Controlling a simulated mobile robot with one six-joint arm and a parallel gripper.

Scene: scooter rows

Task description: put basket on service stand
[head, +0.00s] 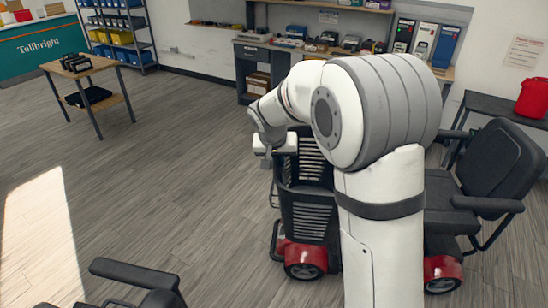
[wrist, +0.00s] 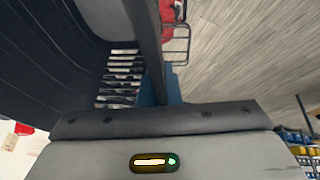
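The black slatted basket (head: 306,190) is upright at the front of a red mobility scooter (head: 303,253). My gripper (head: 277,147) is at the basket's upper left edge in the head view; its fingertips are hidden there. In the wrist view, the basket's slotted wall (wrist: 120,75) is at left. A dark upright strip, likely the basket's rim, runs down to the gripper (wrist: 160,92), with bluish finger parts beside it. I cannot tell whether the fingers are closed on it. A two-tier wood-topped stand (head: 85,68), likely the service stand, is at far left, with black items on it.
A second scooter's black seat (head: 140,275) is at the lower left. A workbench (head: 300,45) with tools lines the back wall. A red container (head: 533,98) is on a dark table at right. Grey floor (head: 150,165) is clear between the basket and the stand.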

